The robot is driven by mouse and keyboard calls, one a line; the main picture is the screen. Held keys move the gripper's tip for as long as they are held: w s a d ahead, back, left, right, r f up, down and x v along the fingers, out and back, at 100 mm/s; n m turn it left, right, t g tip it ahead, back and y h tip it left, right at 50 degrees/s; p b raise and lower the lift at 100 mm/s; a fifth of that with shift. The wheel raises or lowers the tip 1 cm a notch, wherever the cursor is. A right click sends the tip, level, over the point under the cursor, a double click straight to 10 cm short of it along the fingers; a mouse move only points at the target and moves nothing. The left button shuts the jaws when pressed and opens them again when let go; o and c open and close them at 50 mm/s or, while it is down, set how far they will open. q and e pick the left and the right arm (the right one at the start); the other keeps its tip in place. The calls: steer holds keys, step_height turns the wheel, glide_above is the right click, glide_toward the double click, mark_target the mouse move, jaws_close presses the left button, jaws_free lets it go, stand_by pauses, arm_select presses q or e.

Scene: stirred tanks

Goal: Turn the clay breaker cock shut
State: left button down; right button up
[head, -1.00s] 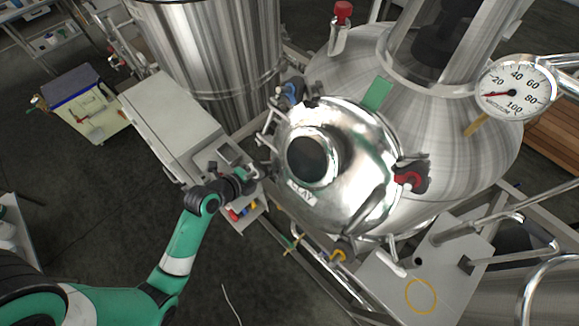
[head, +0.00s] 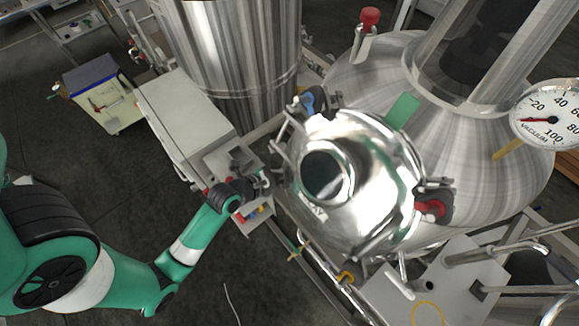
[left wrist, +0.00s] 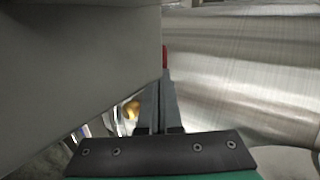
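The clay breaker is the polished steel vessel (head: 375,175) with a round dark sight glass (head: 326,176) and a label reading "CLAY" in part. I cannot tell which handle is its cock. My left gripper (head: 264,182) is just left of the vessel, beside a grey box, small and partly hidden in the head view. In the left wrist view the two fingers (left wrist: 160,78) lie close together and look shut. A small red part (left wrist: 165,57) shows just past their tips; I cannot tell whether they touch it. My right gripper is not in view.
A large grey cabinet (head: 185,115) stands left of the gripper; its pale face (left wrist: 80,70) fills the wrist view's left. A steel cylinder (head: 230,60) stands behind.

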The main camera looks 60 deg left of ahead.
arm_select(q)
steer(key=shift+a+f, duration=0.2)
steer(key=shift+f, duration=0.2)
steer(key=shift+s+d, duration=0.1)
steer(key=shift+d, duration=0.05)
